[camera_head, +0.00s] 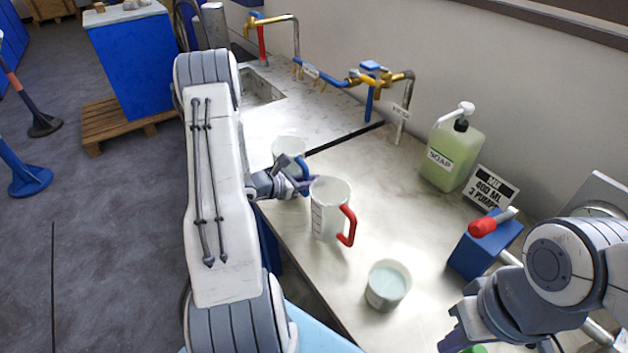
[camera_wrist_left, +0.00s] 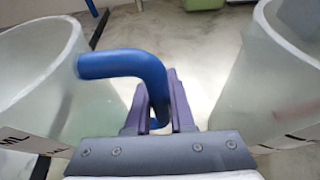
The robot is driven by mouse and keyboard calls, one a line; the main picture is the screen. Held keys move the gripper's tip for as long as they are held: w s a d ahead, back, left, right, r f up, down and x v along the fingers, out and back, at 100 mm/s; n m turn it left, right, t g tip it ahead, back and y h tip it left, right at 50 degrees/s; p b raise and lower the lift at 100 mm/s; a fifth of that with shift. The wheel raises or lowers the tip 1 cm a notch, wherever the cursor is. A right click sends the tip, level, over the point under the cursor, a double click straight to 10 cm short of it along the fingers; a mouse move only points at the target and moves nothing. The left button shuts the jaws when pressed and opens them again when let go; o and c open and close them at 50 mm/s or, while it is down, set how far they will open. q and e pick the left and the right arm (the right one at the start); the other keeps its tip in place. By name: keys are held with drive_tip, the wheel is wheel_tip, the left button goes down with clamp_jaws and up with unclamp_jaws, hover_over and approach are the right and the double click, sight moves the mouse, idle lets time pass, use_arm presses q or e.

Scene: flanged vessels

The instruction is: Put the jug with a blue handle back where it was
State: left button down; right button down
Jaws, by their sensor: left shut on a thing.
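The jug with a blue handle (camera_head: 288,148) is a translucent white jug near the worktop seam, partly hidden by my left gripper (camera_head: 303,186). In the left wrist view its body (camera_wrist_left: 35,75) is at the left, and its blue handle (camera_wrist_left: 125,64) bends down between my left gripper's purple fingers (camera_wrist_left: 160,105). The gripper is shut on that handle. I cannot tell whether the jug touches the worktop. My right gripper (camera_head: 455,340) is at the bottom right, cut by the frame edge, and its fingertips are not clear.
A jug with a red handle (camera_head: 329,212) stands close beside the left gripper, also at right in the wrist view (camera_wrist_left: 285,80). A cup of pale liquid (camera_head: 387,286), a soap bottle (camera_head: 452,152), a sign (camera_head: 490,188) and a blue box with a red knob (camera_head: 484,245) stand on the worktop (camera_head: 385,190).

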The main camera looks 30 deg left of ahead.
use_arm(q)
drive_tip(key=shift+f, duration=0.15)
drive_tip(key=c, duration=0.8)
unclamp_jaws()
drive_tip(key=b+v, duration=0.2)
drive_tip(key=v, duration=1)
drive_tip(key=shift+s, duration=0.1)
